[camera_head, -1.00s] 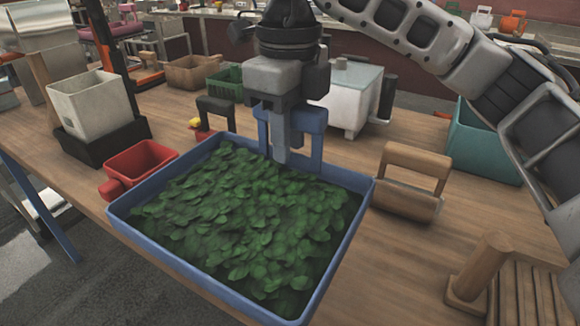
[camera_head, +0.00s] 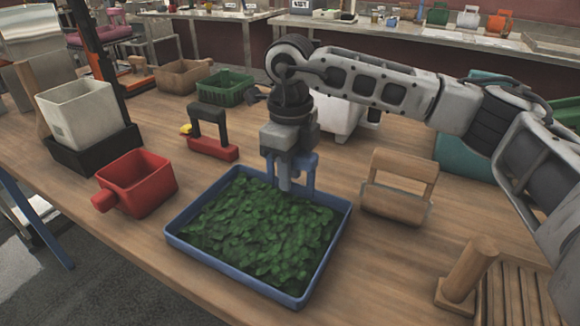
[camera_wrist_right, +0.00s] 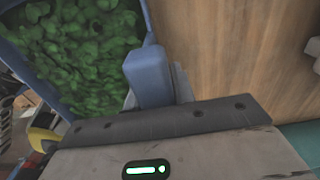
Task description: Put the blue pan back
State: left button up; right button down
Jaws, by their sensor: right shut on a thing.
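The blue pan (camera_head: 232,271), full of green leaves (camera_head: 262,232), is level at the middle of the wooden table, on it or just above it; I cannot tell which. My right gripper (camera_head: 286,182) points down at the pan's far side and is shut on its blue handle (camera_head: 306,170). The handle also shows in the right wrist view (camera_wrist_right: 149,77), with the leaves (camera_wrist_right: 80,50) beside it. The fingertips are partly hidden by the handle. My left gripper is not in view.
A red scoop (camera_head: 137,184) is left of the pan. A red-based tool with a black handle (camera_head: 211,140) stands behind it. A wooden-handled tool (camera_head: 398,187) is close on the right. A wooden post (camera_head: 467,272) is at front right. Bare table lies in front of the red scoop.

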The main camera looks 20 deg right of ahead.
jog(key=shift+f, duration=0.2)
jog(key=c, duration=1.2)
grip_release()
jog(key=shift+o, duration=0.2)
jog(key=shift+r, duration=0.1)
notch_tip(320, 180, up, 12)
jog(key=shift+r, duration=0.15)
